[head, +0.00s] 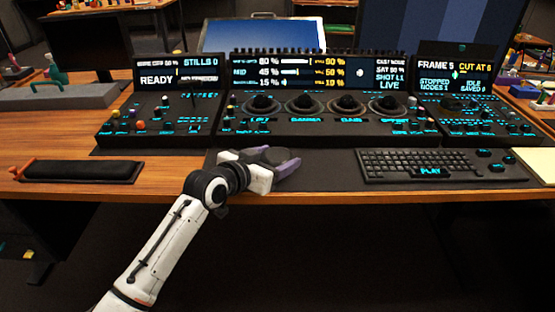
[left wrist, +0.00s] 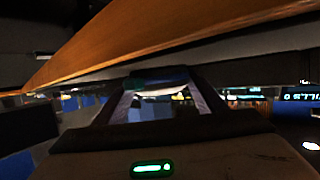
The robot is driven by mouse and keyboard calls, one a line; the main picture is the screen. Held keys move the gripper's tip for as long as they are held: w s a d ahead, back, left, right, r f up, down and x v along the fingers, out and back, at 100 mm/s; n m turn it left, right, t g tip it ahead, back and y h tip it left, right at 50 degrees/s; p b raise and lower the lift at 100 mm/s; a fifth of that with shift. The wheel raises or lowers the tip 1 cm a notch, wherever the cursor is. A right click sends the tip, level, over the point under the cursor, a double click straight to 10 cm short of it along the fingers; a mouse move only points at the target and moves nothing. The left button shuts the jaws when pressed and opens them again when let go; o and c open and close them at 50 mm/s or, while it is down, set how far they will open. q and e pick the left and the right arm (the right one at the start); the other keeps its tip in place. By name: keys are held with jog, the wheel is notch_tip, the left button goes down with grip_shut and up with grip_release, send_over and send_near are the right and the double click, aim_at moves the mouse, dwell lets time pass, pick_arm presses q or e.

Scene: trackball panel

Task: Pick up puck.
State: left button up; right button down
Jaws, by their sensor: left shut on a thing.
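My left gripper (head: 277,160) reaches in from the front over the dark desk mat (head: 325,168), below the middle panel. Its purple-edged fingers are shut on a dark puck (head: 273,154), which shows only in part between them. In the left wrist view the gripper (left wrist: 160,92) shows its two fingers on either side of the puck (left wrist: 157,82), seen as a dark rounded edge with a blue-green tint. I cannot tell whether the puck touches the mat. My right gripper is in neither view.
A console with several trackballs (head: 308,104) and lit screens stands just behind the gripper. A black keyboard (head: 430,165) lies to the right and a black wrist rest (head: 80,171) to the left. The desk's wooden front edge (head: 330,195) runs under my arm.

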aim_at(276, 156)
pick_arm(q)
notch_tip(276, 156, up, 10)
jog(key=shift+r+p, duration=0.1)
jog(key=shift+p, duration=0.95)
jog(key=shift+f+b, duration=1.75)
jog(key=shift+f, duration=3.05)
jog(key=shift+f, duration=0.35)
jog(key=o, duration=1)
